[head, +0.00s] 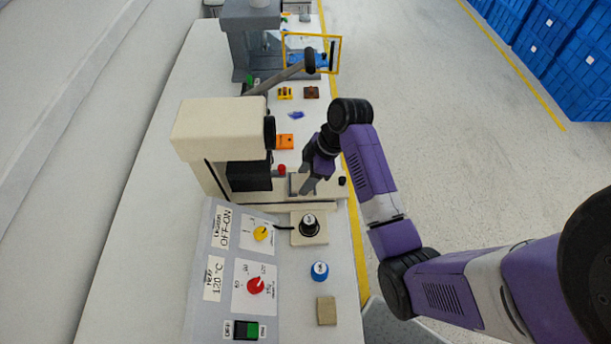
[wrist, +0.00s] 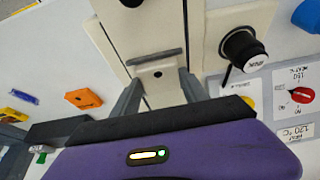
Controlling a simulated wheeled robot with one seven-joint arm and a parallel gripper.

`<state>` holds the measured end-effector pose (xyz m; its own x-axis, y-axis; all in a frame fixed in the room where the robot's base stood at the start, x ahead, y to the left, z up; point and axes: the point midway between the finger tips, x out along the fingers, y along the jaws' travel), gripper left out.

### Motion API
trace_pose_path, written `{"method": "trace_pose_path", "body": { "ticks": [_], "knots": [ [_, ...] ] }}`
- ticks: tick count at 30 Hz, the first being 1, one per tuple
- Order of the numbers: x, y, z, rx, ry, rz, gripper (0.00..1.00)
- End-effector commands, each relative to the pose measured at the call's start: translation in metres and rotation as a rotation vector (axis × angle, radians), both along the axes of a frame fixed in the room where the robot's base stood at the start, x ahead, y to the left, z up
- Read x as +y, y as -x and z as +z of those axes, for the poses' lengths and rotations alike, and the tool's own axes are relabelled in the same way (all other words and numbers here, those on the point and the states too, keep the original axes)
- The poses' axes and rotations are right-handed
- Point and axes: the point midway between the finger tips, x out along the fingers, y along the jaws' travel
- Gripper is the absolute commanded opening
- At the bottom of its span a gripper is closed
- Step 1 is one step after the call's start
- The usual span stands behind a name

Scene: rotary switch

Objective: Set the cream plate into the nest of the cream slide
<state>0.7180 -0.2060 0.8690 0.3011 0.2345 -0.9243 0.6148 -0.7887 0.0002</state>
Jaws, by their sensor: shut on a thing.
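The cream plate (wrist: 160,88), with a small dark hole, is between the two fingers of my gripper (wrist: 160,94) in the wrist view. The fingers are shut on its sides. The cream slide (wrist: 140,30) lies just beyond it, with a grey bar (wrist: 155,57) across it near the plate's far edge. In the head view my gripper (head: 306,186) points down over the cream slide (head: 331,188), which has a black knob (head: 342,181) at its right end. My fingers partly hide the nest, and I cannot tell whether the plate touches its floor.
The cream press (head: 220,130) stands left of my gripper, with a red button (head: 281,169) close by. A black-knobbed switch box (head: 309,228) and the control panel (head: 235,270) are nearer. Orange (head: 285,141) and blue (head: 296,115) pieces lie beyond. A tan block (head: 326,310) lies near.

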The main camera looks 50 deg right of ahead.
Motion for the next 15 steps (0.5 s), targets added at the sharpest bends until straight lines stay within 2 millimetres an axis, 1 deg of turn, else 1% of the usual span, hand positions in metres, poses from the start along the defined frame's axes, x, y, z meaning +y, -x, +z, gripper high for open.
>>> {"method": "trace_pose_path", "body": {
  "ticks": [9,10,13,15],
  "knots": [
    [0.0,-0.0003,-0.0028,-0.001,0.001,0.001,0.12],
    [-0.0001,-0.0003,-0.003,-0.001,0.001,0.001,0.54],
    [-0.0001,-0.0004,-0.0024,-0.001,0.001,0.001,0.73],
    [-0.0001,-0.0003,-0.0023,-0.001,0.001,0.001,0.74]
  ]
}}
